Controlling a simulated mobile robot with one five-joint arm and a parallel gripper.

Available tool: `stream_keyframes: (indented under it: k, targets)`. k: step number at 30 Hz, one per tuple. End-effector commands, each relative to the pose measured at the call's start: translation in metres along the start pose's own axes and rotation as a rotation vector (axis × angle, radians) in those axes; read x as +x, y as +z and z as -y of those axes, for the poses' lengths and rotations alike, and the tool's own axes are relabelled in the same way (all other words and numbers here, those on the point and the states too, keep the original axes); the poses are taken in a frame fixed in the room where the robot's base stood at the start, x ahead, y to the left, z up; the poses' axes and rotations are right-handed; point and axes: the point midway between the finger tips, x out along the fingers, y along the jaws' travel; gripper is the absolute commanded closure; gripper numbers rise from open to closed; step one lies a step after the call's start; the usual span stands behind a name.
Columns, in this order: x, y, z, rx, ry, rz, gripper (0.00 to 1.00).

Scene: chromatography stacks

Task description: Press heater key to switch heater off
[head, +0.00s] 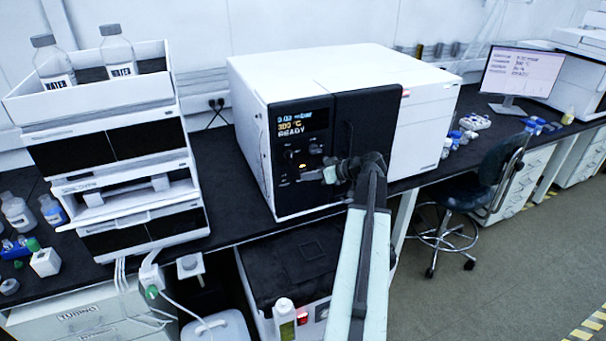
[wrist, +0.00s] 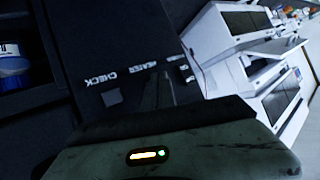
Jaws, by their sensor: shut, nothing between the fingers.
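The white instrument (head: 330,62) has a black front panel. Its display (head: 293,124) reads about 0.02 mbar, 300 °C and READY. A small orange light (head: 302,165) glows lower on the panel. My gripper (head: 328,172) is shut and empty, close in front of the panel's lower right. In the wrist view the panel is upside down, with a HEATER label (wrist: 139,75) and a CHECK label (wrist: 101,80). My shut fingers (wrist: 157,84) show beside the HEATER label. The heater key is not clearly seen, and I cannot tell whether the fingers touch it.
A stack of white and black modules (head: 120,165) with two water bottles stands at left. A monitor (head: 520,75) stands on the bench at right. A dark chair (head: 490,175) stands on the floor at right. A black-topped unit (head: 300,262) is below the bench.

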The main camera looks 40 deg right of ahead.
Motion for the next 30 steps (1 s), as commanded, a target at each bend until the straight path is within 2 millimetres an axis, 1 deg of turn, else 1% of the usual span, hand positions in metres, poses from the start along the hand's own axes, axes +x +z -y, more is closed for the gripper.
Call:
stream_keyframes:
  k: [4,19,30]
  targets:
    - [0.0034,-0.0027,-0.0029,0.000,0.000,0.000,1.00]
    - [0.0037,-0.0029,-0.0031,0.000,0.000,0.000,1.00]
    - [-0.0036,0.0023,0.0016,0.000,0.001,0.000,1.00]
